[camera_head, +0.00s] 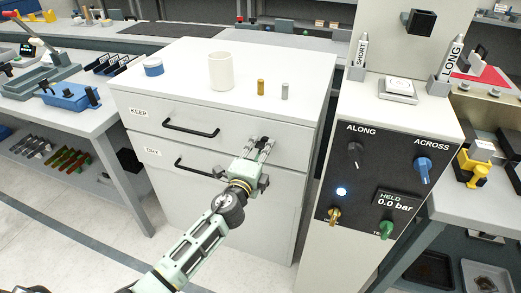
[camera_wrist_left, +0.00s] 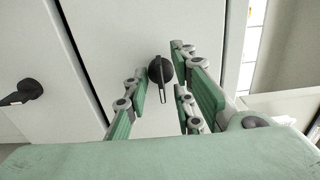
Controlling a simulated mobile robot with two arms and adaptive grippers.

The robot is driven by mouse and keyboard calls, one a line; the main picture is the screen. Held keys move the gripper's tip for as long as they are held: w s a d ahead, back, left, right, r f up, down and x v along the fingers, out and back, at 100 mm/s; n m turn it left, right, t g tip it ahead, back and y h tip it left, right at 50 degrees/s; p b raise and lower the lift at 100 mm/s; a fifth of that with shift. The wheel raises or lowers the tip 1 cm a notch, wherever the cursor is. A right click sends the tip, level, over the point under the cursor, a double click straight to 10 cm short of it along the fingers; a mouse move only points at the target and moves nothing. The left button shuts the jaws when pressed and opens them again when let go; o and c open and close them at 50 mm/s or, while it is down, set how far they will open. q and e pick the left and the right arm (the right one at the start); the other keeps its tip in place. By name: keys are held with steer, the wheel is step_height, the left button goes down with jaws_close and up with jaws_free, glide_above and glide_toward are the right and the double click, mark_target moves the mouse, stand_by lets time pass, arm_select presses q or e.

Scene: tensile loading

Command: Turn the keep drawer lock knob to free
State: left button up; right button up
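The keep drawer (camera_head: 170,122) is the upper drawer of the white cabinet, with a "KEEP" label and a black handle (camera_head: 190,128); it looks shut. In the left wrist view, the lock knob (camera_wrist_left: 160,70) is black and round, with a pale-marked bar pointing down in the picture. My left gripper (camera_head: 265,146) is in front of the right part of the drawer front. In the wrist view its green fingers (camera_wrist_left: 160,84) are spread on either side of the knob, with gaps visible. The knob cannot be made out behind the gripper in the head view. My right gripper is not in view.
A lower drawer (camera_head: 170,160) has its own handle (camera_head: 195,168). A white cup (camera_head: 221,71), a blue-and-white roll (camera_head: 153,67) and two small cylinders stand on the cabinet top (camera_head: 190,80). A control panel (camera_head: 385,185) stands to the right.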

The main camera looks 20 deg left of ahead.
arm_select(q)
steer(key=shift+s, duration=0.1)
steer(key=s, duration=1.2)
steer(key=shift+a, duration=0.25)
steer(key=shift+w, duration=0.1)
steer(key=s+a+f+n+g, duration=0.1)
steer(key=s+f+n+g, duration=0.25)
steer(key=f, duration=0.85)
steer(key=s+a+f+n+g+y, duration=0.15)
steer(key=s+f, duration=0.35)
steer(key=f, duration=0.7)
steer(key=s+a+f+n+g+h, duration=0.1)
steer(key=s+f+n+g, duration=0.3)
steer(key=f, duration=0.8)
steer(key=s+f+n+g, duration=0.2)
steer(key=s+f, duration=0.4)
steer(key=s, duration=0.6)
steer(key=s+f+n+g, duration=0.2)
steer(key=s+f, duration=0.4)
steer(key=s, duration=0.6)
steer(key=s+f+n+g, duration=0.3)
steer(key=s+f, duration=0.4)
steer(key=s, duration=0.5)
steer(key=shift+s+d+g, duration=0.15)
steer(key=shift+d+g, duration=0.15)
steer(key=shift+g, duration=0.2)
steer(key=shift+f, duration=0.1)
